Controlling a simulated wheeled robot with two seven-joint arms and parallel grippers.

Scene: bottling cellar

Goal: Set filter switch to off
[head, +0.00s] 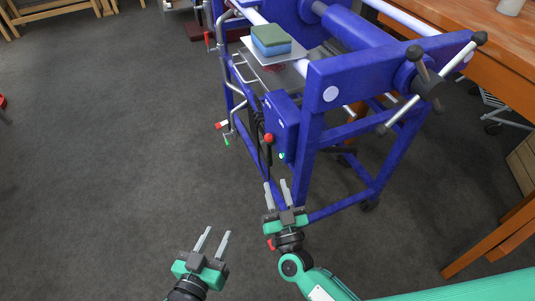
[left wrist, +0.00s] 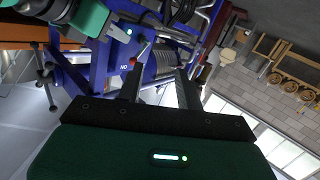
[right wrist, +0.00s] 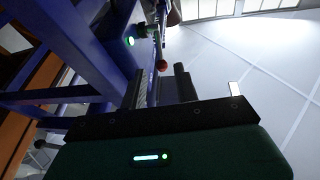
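The blue filter machine (head: 345,78) carries a blue control box (head: 283,122) on its near side. A switch lever with a red ball knob (head: 268,138) sticks out of the box, beside a lit green lamp (head: 282,156). My right gripper (head: 277,186) is open and empty, its fingers pointing toward the box. In the right wrist view the red knob (right wrist: 161,66) shows beyond and between the fingertips, apart from them, with the lamp (right wrist: 130,41) to its left. My left gripper (head: 214,236) is open and empty over the floor, further left and away from the machine.
A sponge (head: 270,40) lies on a white plate on top of the machine. Black cables hang beside the box, and a pipe with red and green handles (head: 224,132) stands to its left. A star-handled wheel (head: 426,84) juts out at right. The floor (head: 110,150) at left is clear.

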